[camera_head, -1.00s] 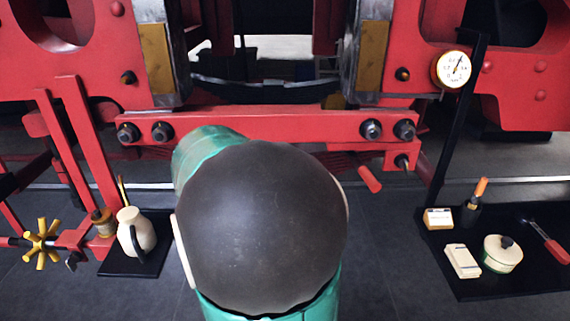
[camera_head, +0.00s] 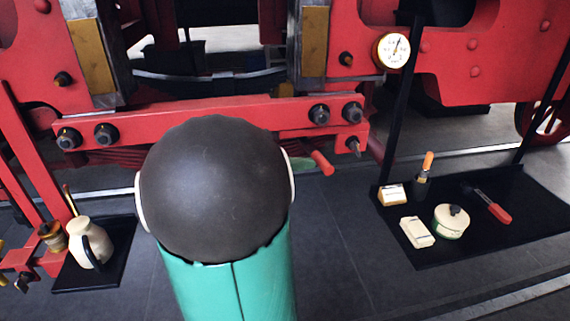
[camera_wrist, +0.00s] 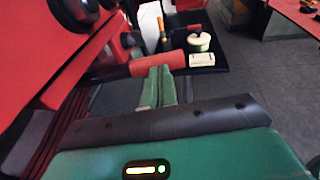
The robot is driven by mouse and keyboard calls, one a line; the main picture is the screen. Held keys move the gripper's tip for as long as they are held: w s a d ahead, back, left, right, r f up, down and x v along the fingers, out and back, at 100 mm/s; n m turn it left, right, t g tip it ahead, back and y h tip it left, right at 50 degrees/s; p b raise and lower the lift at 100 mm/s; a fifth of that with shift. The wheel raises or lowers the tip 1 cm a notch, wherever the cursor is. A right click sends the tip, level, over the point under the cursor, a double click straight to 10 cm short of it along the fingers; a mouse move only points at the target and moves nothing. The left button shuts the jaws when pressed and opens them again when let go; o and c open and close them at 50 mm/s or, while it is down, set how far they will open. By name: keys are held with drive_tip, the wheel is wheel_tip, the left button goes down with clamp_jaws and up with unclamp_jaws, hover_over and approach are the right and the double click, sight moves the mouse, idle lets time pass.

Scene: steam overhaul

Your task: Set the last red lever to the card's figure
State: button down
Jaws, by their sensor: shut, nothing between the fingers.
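A red lever handle (camera_head: 321,163) sticks out below the right end of the red beam in the head view. The green fingers of my gripper (camera_head: 297,162) show just left of it, partly hidden behind my arm. In the wrist view my gripper (camera_wrist: 157,86) is shut and empty, its tips at the red handle (camera_wrist: 158,64); I cannot tell whether they touch. A small cream card (camera_head: 393,194) stands on the black tray at the right; its writing is too small to read. A round white gauge (camera_head: 391,51) sits above, its figures unclear.
The black tray (camera_head: 500,240) also holds a cream round tin (camera_head: 451,221), a cream block (camera_head: 417,233), an orange-handled tool (camera_head: 427,165) and a red-handled tool (camera_head: 490,206). A jug (camera_head: 92,243) stands at the left.

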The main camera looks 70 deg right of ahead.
drive_tip(key=shift+s+d+f, duration=0.1)
drive_tip(key=shift+s+d, duration=0.25)
drive_tip(key=shift+s, duration=0.05)
drive_tip(key=shift+s+d+f+n+t+h, duration=0.1)
drive_tip(key=shift+s+d+n+t+h, duration=0.25)
drive_tip(key=shift+s, duration=0.25)
drive_tip(key=shift+w, duration=0.1)
